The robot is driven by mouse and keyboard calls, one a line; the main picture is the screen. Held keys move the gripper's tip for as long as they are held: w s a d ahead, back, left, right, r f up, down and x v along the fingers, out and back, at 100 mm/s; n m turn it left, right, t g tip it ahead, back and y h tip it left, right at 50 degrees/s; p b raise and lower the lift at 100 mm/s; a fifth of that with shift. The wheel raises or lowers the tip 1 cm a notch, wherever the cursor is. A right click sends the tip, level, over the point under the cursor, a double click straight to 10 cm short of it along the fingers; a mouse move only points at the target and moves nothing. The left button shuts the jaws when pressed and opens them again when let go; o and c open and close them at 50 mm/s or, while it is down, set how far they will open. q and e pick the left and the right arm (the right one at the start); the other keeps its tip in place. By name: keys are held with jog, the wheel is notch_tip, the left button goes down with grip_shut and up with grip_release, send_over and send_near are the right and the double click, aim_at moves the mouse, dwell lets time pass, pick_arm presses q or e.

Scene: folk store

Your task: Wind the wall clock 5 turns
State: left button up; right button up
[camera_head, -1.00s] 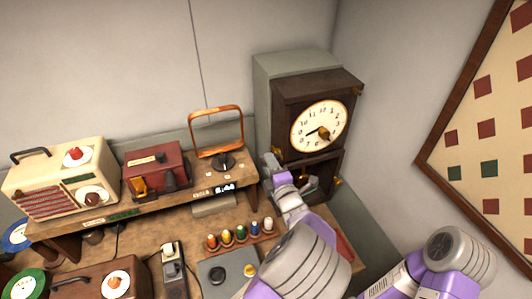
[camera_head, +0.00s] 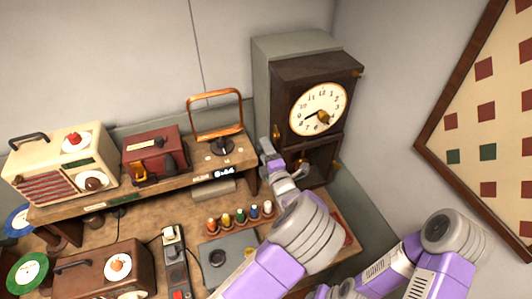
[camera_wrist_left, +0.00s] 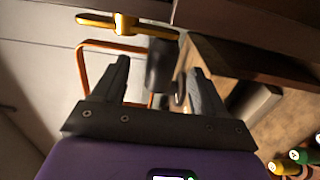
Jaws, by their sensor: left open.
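The dark wooden clock (camera_head: 310,73) stands upright in the corner, with a cream dial (camera_head: 318,96) and a brass piece in front of the dial. A brass winding key (camera_head: 277,133) shows at the clock's left side. In the left wrist view a brass T-shaped key (camera_wrist_left: 127,25) lies just beyond the fingertips, near the top edge. My left gripper (camera_head: 266,150) is beside the clock's lower left side. Its two fingers in the left wrist view (camera_wrist_left: 157,75) are apart, with the key not between them. My right arm is at the lower right; its gripper is out of view.
A wooden shelf (camera_head: 145,190) carries a cream radio (camera_head: 62,165), a red box (camera_head: 155,150) and an orange-framed stand (camera_head: 216,137), close left of my left gripper. Several coloured spools (camera_head: 240,215) stand below. A framed checkered board (camera_head: 485,110) hangs on the right wall.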

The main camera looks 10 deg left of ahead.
pick_arm(q)
jog(key=v, duration=0.9)
dwell(0.7)
dwell(0.4)
